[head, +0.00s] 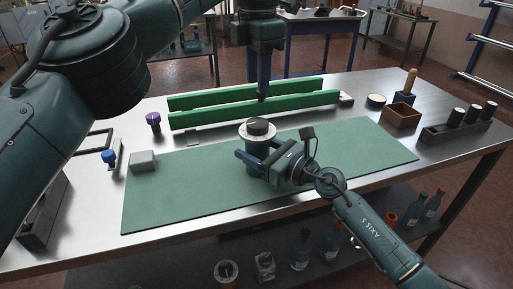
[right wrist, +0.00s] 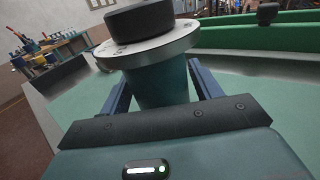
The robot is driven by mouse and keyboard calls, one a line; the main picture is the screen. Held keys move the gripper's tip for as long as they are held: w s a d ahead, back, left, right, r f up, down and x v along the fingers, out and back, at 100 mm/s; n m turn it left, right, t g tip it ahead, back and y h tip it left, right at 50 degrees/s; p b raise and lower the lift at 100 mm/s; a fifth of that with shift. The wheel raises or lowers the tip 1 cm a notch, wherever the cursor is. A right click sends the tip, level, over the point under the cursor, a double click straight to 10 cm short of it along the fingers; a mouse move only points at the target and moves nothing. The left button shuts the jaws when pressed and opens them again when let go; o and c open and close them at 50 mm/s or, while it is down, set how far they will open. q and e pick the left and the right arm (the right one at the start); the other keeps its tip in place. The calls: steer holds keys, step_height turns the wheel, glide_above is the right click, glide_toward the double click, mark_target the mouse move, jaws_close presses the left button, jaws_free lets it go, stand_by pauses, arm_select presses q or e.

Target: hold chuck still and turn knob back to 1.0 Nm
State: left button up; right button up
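The chuck (head: 254,141) is a green cylinder with a pale metal collar, upright on the green mat. Its dark knob (head: 258,127) is on top; any scale is too small to read. In the right wrist view the knob (right wrist: 139,19) tops the collar and green chuck body (right wrist: 160,85). My right gripper (head: 259,157) has its fingers on both sides of the body below the collar; they appear to press against it. My left gripper (head: 262,97) points down above and behind the knob, apart from it. Its fingers look together and empty.
The green mat (head: 180,200) is mostly clear. Two green rails (head: 255,108) lie behind the chuck. A grey block (head: 142,161), a blue-topped item (head: 109,157) and a purple-topped item (head: 154,121) are at left. A wooden box (head: 401,116) and dark rack (head: 455,130) are at right.

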steer(key=c, duration=1.2)
steer(key=o, duration=0.9)
steer(key=c, duration=0.6)
